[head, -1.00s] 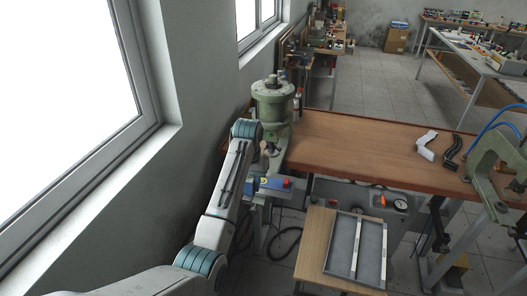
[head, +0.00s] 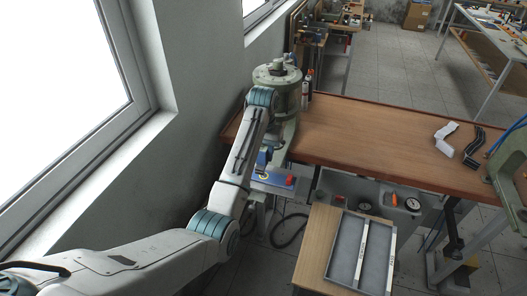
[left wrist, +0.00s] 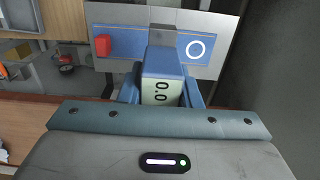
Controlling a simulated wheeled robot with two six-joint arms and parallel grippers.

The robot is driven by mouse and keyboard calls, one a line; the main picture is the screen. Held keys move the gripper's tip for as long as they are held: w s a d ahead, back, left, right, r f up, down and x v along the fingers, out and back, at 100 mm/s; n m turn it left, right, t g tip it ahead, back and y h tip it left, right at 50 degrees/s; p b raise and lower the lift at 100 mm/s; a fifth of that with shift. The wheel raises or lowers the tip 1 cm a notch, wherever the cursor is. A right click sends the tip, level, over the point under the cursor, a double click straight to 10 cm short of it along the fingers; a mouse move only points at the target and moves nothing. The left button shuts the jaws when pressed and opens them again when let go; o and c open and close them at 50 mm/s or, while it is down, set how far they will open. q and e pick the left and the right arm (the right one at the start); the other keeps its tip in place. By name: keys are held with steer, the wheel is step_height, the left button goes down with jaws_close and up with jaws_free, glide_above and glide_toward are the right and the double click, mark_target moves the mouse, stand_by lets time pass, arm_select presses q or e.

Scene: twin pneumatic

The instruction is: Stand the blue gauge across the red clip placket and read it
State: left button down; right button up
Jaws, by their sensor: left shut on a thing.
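My left gripper (left wrist: 162,92) is shut on the blue gauge (left wrist: 160,62), a blue block with a pale display. The display shows digits like 0.0, turned on their side. Beyond it in the left wrist view is a grey panel (left wrist: 222,28) with a blue field. A red block (left wrist: 103,46), which looks like the red clip, is on its left part, and a white ring (left wrist: 195,49) on its right. The gauge overlaps the panel's lower middle; whether they touch cannot be told. In the head view the red block (head: 289,181) shows beside my left arm, which hides much of the panel. My right gripper is out of view.
A green press (head: 277,82) stands behind my left arm at the wooden bench (head: 370,140). Another green press (head: 510,180) is at the right. White and black parts lie on the bench. A low table holds a grey tray (head: 345,250). A wall and window are close at left.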

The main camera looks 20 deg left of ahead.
arm_select(q)
steer(key=shift+w+f, duration=0.15)
steer(key=shift+f, duration=0.2)
steer(key=shift+w+f, duration=0.1)
steer(key=shift+f, duration=1.55)
steer(key=shift+f+b, duration=0.3)
steer(key=shift+f, duration=0.25)
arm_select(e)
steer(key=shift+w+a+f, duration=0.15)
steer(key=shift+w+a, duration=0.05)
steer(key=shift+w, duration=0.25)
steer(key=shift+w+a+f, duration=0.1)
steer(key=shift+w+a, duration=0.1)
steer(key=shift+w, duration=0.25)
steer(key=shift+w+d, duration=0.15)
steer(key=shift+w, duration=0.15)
arm_select(q)
steer(key=shift+p, duration=0.3)
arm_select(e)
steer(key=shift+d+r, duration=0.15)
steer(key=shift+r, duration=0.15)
